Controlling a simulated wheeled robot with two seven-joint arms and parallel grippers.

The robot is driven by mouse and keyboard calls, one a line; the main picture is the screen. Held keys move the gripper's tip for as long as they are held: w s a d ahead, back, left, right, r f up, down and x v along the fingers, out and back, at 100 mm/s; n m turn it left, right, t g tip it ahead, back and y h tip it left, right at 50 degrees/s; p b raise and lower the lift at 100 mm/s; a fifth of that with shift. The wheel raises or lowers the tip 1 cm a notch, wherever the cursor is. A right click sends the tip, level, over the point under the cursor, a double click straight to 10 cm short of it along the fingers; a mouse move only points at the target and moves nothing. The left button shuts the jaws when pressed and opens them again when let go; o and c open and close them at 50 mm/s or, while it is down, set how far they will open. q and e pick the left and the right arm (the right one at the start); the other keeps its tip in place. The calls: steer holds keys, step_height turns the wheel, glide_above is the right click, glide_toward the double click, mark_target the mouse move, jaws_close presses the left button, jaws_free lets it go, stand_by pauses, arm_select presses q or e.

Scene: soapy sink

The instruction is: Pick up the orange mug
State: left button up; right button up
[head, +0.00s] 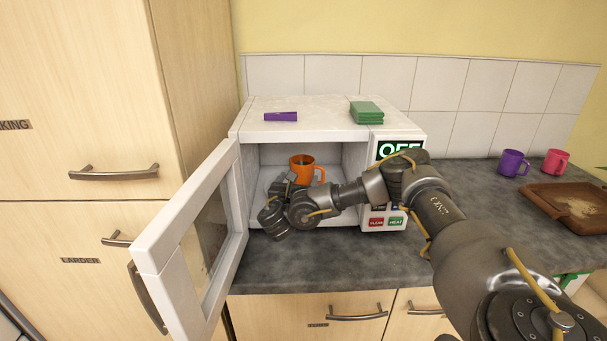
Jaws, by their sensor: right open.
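The orange mug (302,167) stands upright inside the open white microwave (310,112). It holds something dark, and its handle points right. It appears to stand on a pale round plate, partly hidden by my arm. My right arm reaches in from the right across the microwave's front. My right gripper (284,187) is open at the microwave opening, just in front of and left of the mug's lower part. The fingertips are small and partly hidden by the wrist; I cannot tell whether they touch the mug. My left gripper is not in view.
The microwave door (190,240) stands open to the left. A purple item (281,117) and a green stack (366,112) lie on top of the microwave. A purple mug (511,163), a pink mug (555,162) and a brown tray (541,192) are on the right counter.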

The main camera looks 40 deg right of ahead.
mark_target(301, 171)
steer(key=shift+r, duration=0.1)
steer(key=p+x, duration=0.2)
steer(key=x, duration=0.2)
steer(key=shift+w+d+r, duration=0.1)
steer(key=shift+w+d, duration=0.05)
steer(key=shift+d, duration=0.05)
steer(key=shift+w+d, duration=0.2)
steer(key=shift+d, duration=0.05)
steer(key=shift+c, duration=0.2)
steer(key=c, duration=1.1)
